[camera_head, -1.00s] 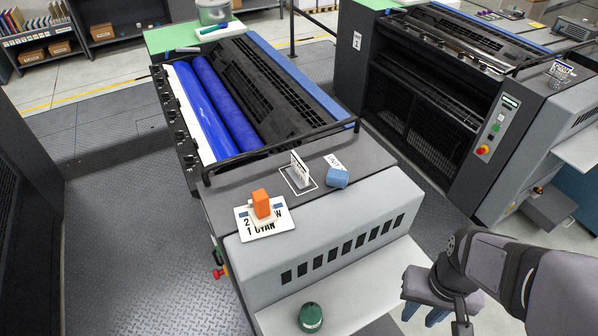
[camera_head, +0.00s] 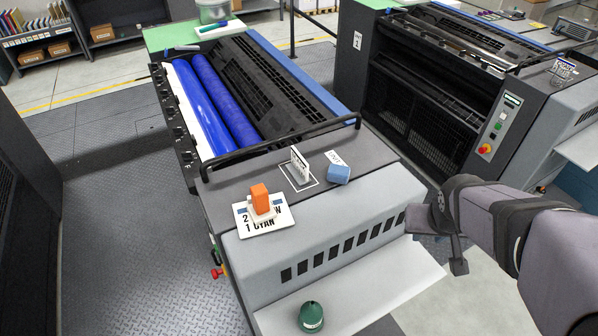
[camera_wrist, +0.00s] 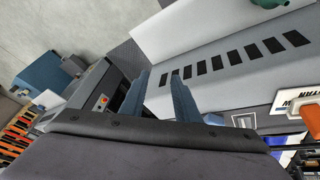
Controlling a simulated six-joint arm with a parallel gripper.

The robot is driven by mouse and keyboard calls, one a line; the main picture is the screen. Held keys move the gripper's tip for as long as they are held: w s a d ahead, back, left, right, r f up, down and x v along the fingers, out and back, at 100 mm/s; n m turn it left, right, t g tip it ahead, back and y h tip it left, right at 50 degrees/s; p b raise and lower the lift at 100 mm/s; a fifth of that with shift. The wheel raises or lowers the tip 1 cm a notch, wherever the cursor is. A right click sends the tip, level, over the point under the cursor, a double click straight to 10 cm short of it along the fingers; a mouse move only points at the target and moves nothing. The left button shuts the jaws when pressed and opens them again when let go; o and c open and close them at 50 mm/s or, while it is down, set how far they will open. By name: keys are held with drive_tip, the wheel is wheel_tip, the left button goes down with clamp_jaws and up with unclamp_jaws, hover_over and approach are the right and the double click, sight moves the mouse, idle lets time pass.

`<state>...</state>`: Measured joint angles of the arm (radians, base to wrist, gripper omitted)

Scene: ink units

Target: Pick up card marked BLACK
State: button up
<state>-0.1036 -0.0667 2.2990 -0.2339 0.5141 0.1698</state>
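My gripper (camera_head: 434,243) is right of the near unit's front face, apart from both cards. In the wrist view its two blue-grey fingers (camera_wrist: 161,76) are spread with nothing between them.
An orange-handled block (camera_head: 261,199) sits on a lettered sign (camera_head: 246,222). A green-topped object (camera_head: 311,316) stands on the white shelf (camera_head: 385,292).

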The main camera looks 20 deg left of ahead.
drive_tip(key=w+a+n+t+y+b, duration=0.1)
drive_tip(key=w+a+n+t+b, duration=0.15)
drive_tip(key=w+a, duration=0.55)
drive_tip(key=n+t+y+b, duration=0.3)
drive_tip(key=n+y+b, duration=0.2)
drive_tip(key=y, duration=0.5)
approach(301, 157)
wheel_tip(301, 157, up, 4)
drive_tip(key=w+a, duration=0.3)
drive_tip(key=f, duration=0.5)
drive_tip(key=shift+d, duration=0.4)
drive_tip(key=shift+a+p+x, duration=0.2)
drive_tip(key=shift+p+x, duration=1.75)
drive_tip(key=shift+x, duration=1.55)
drive_tip(key=shift+s+f, duration=0.1)
drive_tip(key=shift+s, duration=0.05)
clamp_jaws()
